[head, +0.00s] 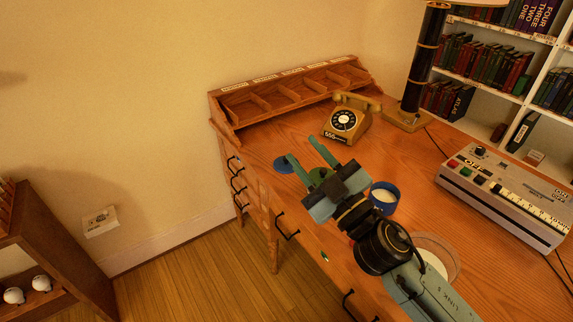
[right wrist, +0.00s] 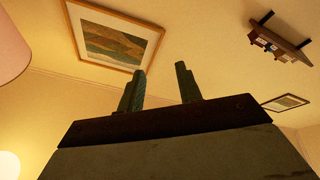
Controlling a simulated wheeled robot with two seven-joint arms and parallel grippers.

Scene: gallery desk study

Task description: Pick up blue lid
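The blue lid (head: 281,165) is a flat disc on the desk, near its left front edge. My right gripper (head: 302,149) is open, and its left finger overlaps the lid's right side in the head view. I cannot tell whether the finger touches the lid or is above it. Nothing shows held between the fingers, which also stand apart in the right wrist view (right wrist: 161,80). A green round object (head: 318,175) shows behind and between the fingers. A blue open jar (head: 384,206) with pale contents stands right of my gripper. My left gripper is not in view.
The wooden desk (head: 420,160) carries an organizer (head: 238,118) at the back, a yellow telephone (head: 345,120), a lamp base (head: 405,118) and a grey machine with buttons (head: 500,195). A round dish (head: 452,262) is partly behind my arm.

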